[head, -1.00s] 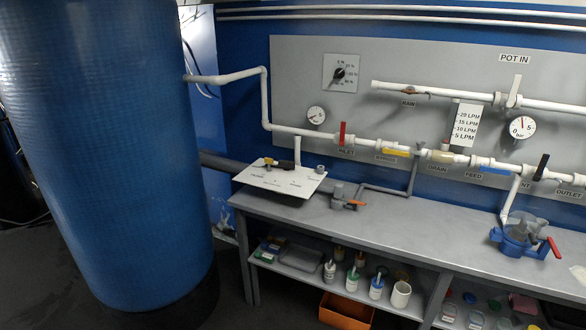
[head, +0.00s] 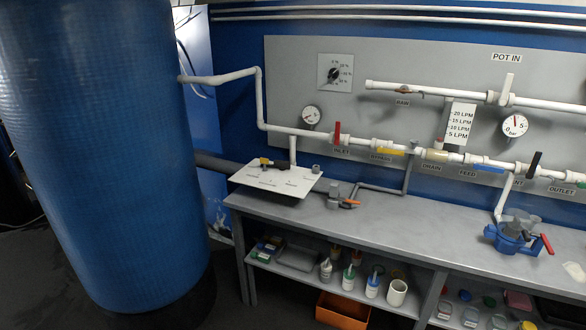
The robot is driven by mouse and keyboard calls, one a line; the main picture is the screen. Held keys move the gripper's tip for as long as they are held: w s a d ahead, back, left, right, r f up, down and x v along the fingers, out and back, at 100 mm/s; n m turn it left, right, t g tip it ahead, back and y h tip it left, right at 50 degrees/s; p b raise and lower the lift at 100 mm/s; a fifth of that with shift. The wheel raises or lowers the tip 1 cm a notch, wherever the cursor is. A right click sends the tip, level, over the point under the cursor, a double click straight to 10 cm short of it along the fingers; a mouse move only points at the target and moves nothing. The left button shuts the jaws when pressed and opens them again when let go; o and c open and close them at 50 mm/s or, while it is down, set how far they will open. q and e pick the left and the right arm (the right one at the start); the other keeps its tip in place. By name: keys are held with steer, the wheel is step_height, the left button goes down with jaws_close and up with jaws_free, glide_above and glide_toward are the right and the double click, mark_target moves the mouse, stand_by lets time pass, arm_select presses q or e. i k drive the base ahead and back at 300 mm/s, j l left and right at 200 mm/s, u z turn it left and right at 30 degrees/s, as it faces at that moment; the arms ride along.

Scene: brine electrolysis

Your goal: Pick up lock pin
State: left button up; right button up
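I cannot make out a lock pin for certain; several small parts are too small to tell apart. A white plate (head: 287,190) with small markings lies on the left end of the grey bench. A yellow and black valve part (head: 272,163) sits at its back edge. A small grey fitting with an orange handle (head: 350,203) is on the bench right of the plate. A blue clamp-like housing with a red handle (head: 512,238) stands at the bench's right. Neither of my grippers is in view.
A large blue tank (head: 110,150) stands at the left. White pipes with coloured valves, including a red lever (head: 337,131), run along the grey wall panel (head: 430,75). The bench middle (head: 420,220) is clear.

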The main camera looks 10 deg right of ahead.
mark_target(265, 160)
steer(key=i+z, duration=0.15)
steer(key=z, duration=0.3)
steer(key=i+j+z, duration=0.15)
steer(key=z, duration=0.3)
